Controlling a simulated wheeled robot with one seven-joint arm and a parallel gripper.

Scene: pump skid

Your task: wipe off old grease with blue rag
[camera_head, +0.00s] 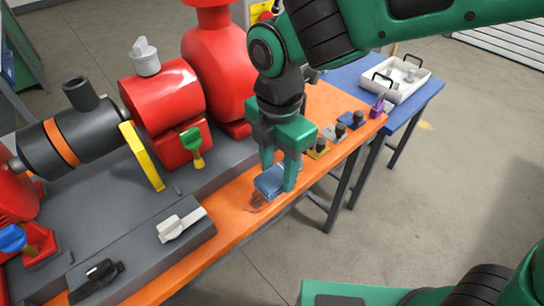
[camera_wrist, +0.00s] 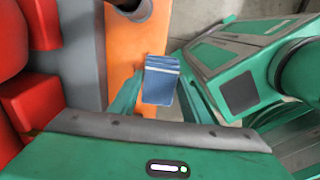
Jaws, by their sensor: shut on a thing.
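My gripper (camera_head: 279,176) is shut on the blue rag (camera_head: 270,182), a small folded blue cloth, above the front part of the orange bench top (camera_head: 230,226). In the wrist view the rag (camera_wrist: 161,82) shows between the fingers, near the edge of the orange surface (camera_wrist: 130,42). A dark brownish grease smear (camera_head: 258,203) lies on the orange top just below and in front of the rag. The rag is close to the smear; I cannot tell whether it touches the surface.
Small blocks with black knobs (camera_head: 340,131) sit to the right. A white tray (camera_head: 402,78) rests on a blue table.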

